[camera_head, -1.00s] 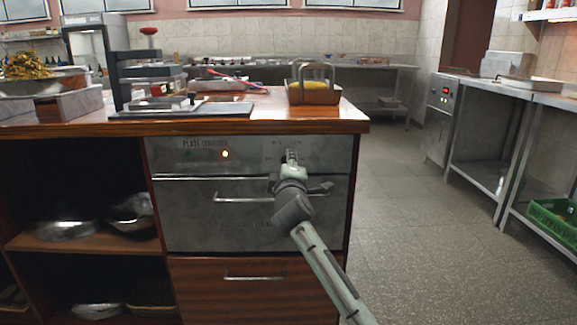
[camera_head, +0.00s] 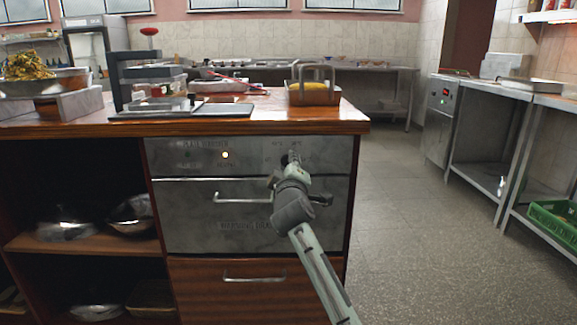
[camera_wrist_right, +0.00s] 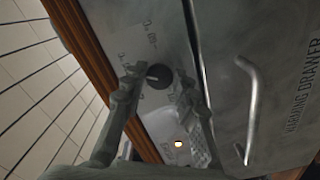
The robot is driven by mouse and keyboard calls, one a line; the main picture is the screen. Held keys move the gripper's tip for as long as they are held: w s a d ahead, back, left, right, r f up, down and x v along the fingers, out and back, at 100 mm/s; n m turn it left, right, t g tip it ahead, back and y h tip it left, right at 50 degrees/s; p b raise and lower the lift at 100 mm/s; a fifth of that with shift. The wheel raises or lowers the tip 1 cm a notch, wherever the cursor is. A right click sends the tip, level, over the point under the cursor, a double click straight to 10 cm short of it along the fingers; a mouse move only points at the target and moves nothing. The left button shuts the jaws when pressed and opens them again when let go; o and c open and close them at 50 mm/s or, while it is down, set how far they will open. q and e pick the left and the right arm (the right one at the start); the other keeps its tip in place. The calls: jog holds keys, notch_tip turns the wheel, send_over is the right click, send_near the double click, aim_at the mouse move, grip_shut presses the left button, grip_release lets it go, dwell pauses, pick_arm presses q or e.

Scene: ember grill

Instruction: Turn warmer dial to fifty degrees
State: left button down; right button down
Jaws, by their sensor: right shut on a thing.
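The warmer dial is a round black knob (camera_wrist_right: 158,77) with a pale pointer mark, on the steel front of the plate warmer (camera_head: 202,165). Degree markings are printed around it but too small to read surely. In the head view the dial (camera_head: 285,160) is partly hidden by my right gripper (camera_head: 290,164). In the right wrist view the fingers of my right gripper (camera_wrist_right: 160,80) stand on either side of the dial, shut on it. My left gripper is not in view.
An orange lamp (camera_head: 225,155) glows left of the dial. Below are the warming drawer's bar handle (camera_head: 243,199) and a wooden drawer (camera_head: 225,295). The wooden countertop (camera_head: 330,125) overhangs above. Open floor (camera_head: 410,230) lies to the right.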

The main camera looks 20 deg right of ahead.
jog(key=c, duration=1.2)
grip_release()
jog(key=v, duration=1.2)
